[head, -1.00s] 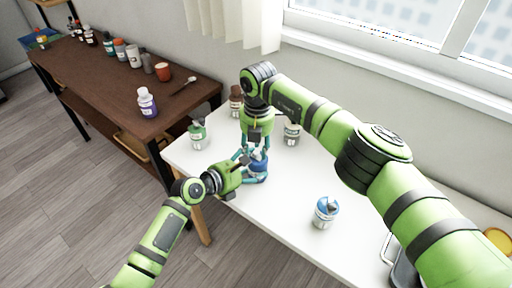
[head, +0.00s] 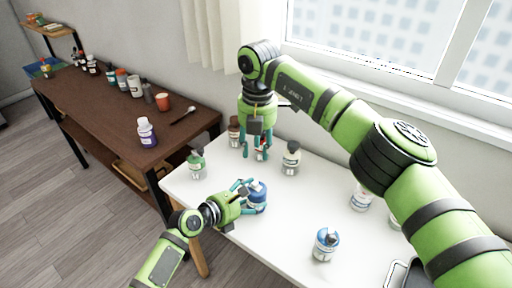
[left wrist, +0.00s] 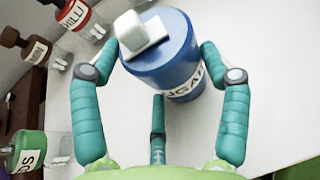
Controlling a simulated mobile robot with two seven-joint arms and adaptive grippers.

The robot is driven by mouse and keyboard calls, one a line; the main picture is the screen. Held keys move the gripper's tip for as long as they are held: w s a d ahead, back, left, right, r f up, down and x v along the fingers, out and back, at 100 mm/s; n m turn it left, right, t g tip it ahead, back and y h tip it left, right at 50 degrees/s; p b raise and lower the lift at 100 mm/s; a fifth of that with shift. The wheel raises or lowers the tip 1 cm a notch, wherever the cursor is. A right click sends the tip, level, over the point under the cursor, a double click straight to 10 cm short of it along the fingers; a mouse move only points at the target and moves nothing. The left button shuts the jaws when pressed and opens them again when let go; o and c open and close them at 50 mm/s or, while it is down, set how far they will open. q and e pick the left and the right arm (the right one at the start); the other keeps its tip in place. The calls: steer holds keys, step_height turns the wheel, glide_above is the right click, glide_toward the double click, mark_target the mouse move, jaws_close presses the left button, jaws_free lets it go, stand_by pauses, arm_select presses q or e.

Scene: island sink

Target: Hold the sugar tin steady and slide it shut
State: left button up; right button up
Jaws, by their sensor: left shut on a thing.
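The blue tin (head: 257,197) stands on the white table, and its partly hidden label ends in "GAR" in the left wrist view (left wrist: 165,72). A white block-like piece (left wrist: 145,32) sits on its top; I cannot tell whether the tin is fully shut. My left gripper (head: 252,192) is closed around the tin's side, with teal fingers on both sides of it in the left wrist view (left wrist: 155,75). My right gripper (head: 254,152) is raised behind the tin, clear of it. Its fingers point down, apart and with nothing visibly held.
Around the tin stand a green jar (head: 196,164), a brown jar (head: 234,130), a dark-topped jar (head: 291,158) and a blue-topped jar (head: 326,243). The brown side table (head: 110,95) holds several bottles.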

arm_select(q)
steer(key=shift+a+f, duration=0.1)
steer(key=shift+f, duration=0.05)
steer(key=o, duration=1.2)
steer(key=shift+o, duration=0.2)
